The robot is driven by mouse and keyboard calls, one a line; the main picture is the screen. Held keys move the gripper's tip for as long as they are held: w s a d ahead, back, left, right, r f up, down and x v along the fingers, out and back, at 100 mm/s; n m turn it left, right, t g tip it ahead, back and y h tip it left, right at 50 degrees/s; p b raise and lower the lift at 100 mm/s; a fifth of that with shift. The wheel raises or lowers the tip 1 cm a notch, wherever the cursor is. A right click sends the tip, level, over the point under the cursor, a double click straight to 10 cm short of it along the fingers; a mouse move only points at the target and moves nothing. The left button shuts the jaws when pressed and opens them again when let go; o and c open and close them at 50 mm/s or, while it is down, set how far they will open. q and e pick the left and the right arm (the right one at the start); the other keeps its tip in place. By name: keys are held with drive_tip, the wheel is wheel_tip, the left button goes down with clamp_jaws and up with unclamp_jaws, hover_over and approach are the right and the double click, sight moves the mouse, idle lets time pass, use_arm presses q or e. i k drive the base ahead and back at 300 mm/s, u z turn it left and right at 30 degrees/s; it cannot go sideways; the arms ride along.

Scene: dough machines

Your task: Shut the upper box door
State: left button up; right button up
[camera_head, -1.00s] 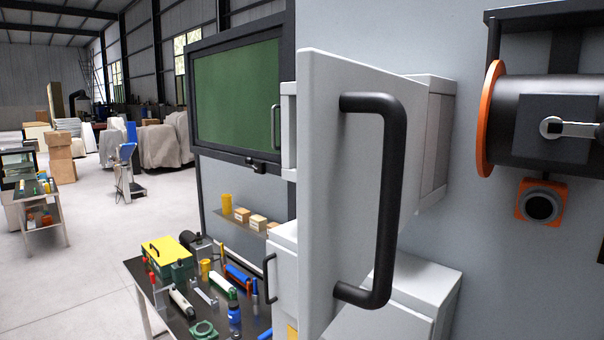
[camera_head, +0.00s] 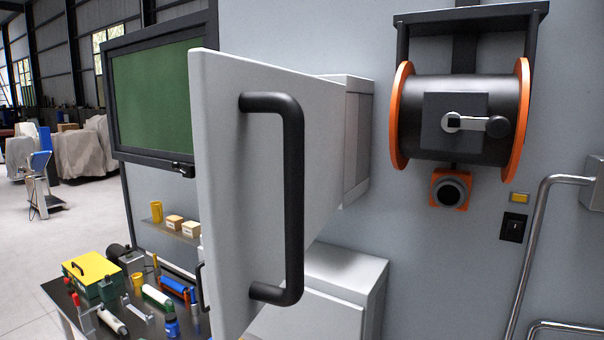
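The upper box door (camera_head: 235,170) is a light grey panel standing wide open, swung out from the wall toward me. Its black bar handle (camera_head: 293,200) faces me. The upper box (camera_head: 357,140) is the grey body on the wall behind the door, and the door hides most of it. Neither of my grippers is in view.
A lower grey box (camera_head: 345,270) sits below, partly behind the door. A black and orange reel (camera_head: 460,115) is mounted on the wall at right. A metal pipe rail (camera_head: 530,250) runs at far right. A cluttered workbench (camera_head: 65,300) stands at lower left.

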sight(269, 138)
drive_tip(key=u, duration=2.15)
drive_tip(key=k, duration=1.2)
drive_tip(key=z, duration=1.8)
